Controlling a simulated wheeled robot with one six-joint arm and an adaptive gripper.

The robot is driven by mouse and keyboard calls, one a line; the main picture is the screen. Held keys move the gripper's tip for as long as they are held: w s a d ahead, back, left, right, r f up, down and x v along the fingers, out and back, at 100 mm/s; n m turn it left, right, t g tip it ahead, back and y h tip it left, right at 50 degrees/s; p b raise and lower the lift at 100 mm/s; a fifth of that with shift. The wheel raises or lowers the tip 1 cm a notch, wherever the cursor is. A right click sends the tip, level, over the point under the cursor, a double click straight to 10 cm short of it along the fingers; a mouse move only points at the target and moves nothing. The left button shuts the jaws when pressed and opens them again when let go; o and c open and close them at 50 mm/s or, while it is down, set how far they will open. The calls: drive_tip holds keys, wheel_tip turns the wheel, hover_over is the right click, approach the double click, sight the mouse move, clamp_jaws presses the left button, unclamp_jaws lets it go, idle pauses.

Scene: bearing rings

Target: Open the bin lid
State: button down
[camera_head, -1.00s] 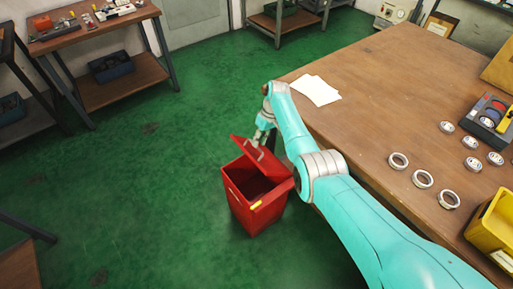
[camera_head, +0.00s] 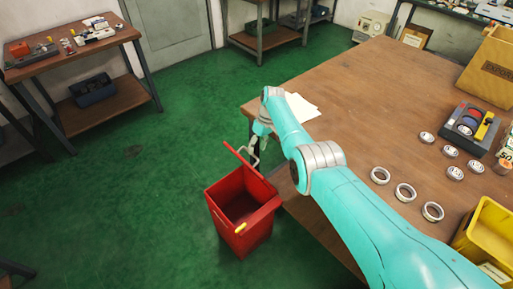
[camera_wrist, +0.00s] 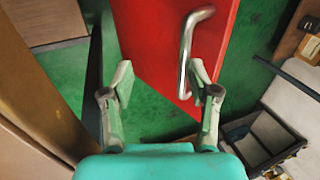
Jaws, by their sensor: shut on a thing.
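The red bin (camera_head: 243,232) stands on the green floor left of the table's near edge. Its mouth is open and the inside shows. The red lid (camera_head: 238,156) stands steeply raised at the bin's back edge and looks thin from here. In the wrist view the lid (camera_wrist: 150,35) fills the upper middle, with its metal handle (camera_wrist: 186,50) beside the right fingertip. In the head view my gripper (camera_head: 254,150) is behind the lid and partly hidden.
The wooden table (camera_head: 340,120) lies right of the bin, close to my arm. It bears bearing rings (camera_head: 405,193), papers (camera_head: 300,108) and a yellow bin (camera_head: 490,235). A workbench (camera_head: 75,50) stands back left. The floor left of the bin is clear.

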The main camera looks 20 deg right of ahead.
drive_tip(key=shift+s+d+f, duration=0.1)
drive_tip(key=shift+s+f, duration=0.2)
drive_tip(key=shift+f, duration=0.4)
drive_tip(key=c, duration=0.8)
unclamp_jaws()
drive_tip(key=shift+w+f, duration=0.1)
drive_tip(key=shift+f, duration=0.05)
drive_tip(key=shift+c, duration=0.4)
drive_tip(key=shift+c, duration=0.2)
drive_tip(key=shift+r, duration=0.55)
drive_tip(key=shift+c, duration=1.4)
wheel_tip(320, 180, up, 10)
drive_tip(key=shift+w+f, duration=0.2)
